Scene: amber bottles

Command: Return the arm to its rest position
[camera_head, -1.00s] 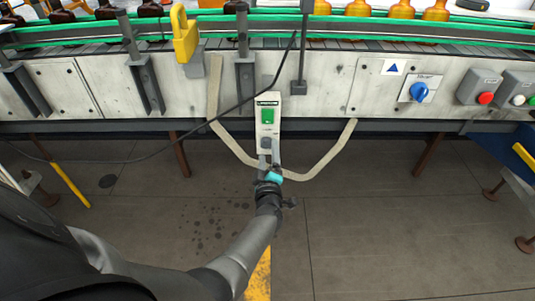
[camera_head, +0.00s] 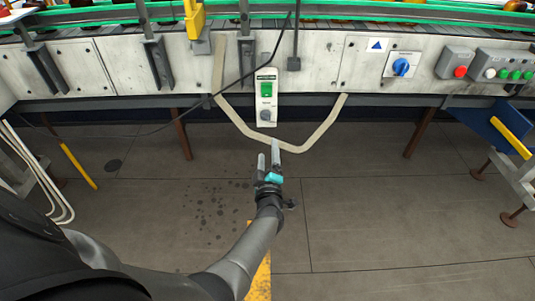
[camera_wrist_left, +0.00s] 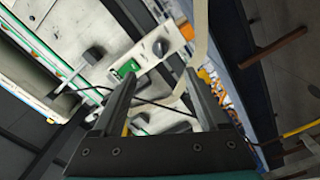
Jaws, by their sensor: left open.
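My left arm comes in from the lower left, and its gripper (camera_head: 268,160) is open and empty over the grey floor. The gripper is in front of and below the switch box (camera_head: 266,97), apart from it. The box has a green switch and a dark round knob. In the left wrist view the two fingers of my left gripper (camera_wrist_left: 160,100) stand wide apart with nothing between them, and the box (camera_wrist_left: 150,58) shows beyond them. My right gripper is not in view.
A conveyor front panel (camera_head: 320,70) runs across the top. A beige loop (camera_head: 318,133) hangs around the box, and a black cable crosses beside it. A blue knob (camera_head: 401,66) and a button box (camera_head: 457,63) are at the right. The floor (camera_head: 380,210) in the middle is clear.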

